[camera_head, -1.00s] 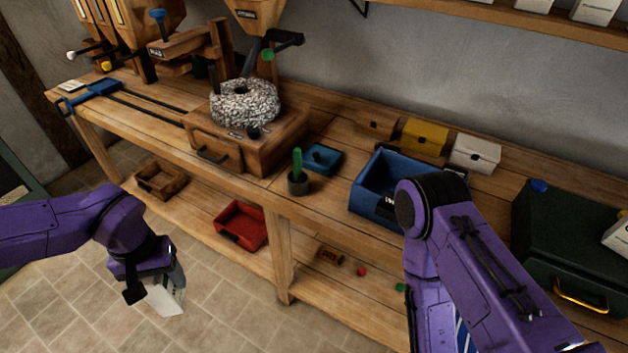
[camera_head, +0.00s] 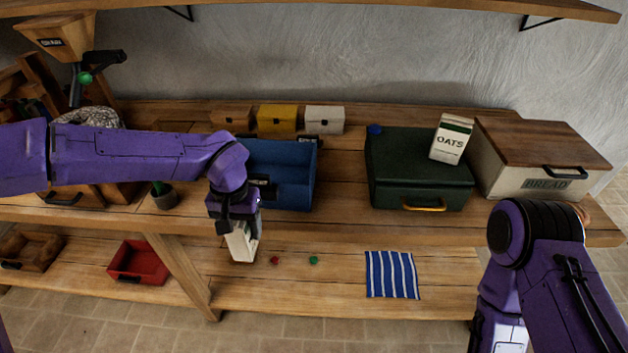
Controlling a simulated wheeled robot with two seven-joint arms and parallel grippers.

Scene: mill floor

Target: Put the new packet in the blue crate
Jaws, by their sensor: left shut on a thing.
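My left gripper (camera_head: 238,222) is shut on a white packet (camera_head: 241,243), which hangs below the fingers in front of the bench's front edge. The packet's face and label cannot be read. The blue crate (camera_head: 296,185) stands on the bench top just behind and to the right of the left gripper. Its near left part is hidden by my left arm, and the part of its inside that shows looks empty. My right arm is at the lower right, and its gripper is not in view.
A green box (camera_head: 400,190) with an OATS carton (camera_head: 450,140) on it stands right of the crate, beside a BREAD box (camera_head: 540,183). Small yellow (camera_head: 277,118) and white (camera_head: 324,120) boxes stand behind. A red tray (camera_head: 138,262) and striped cloth (camera_head: 392,275) lie on the lower shelf.

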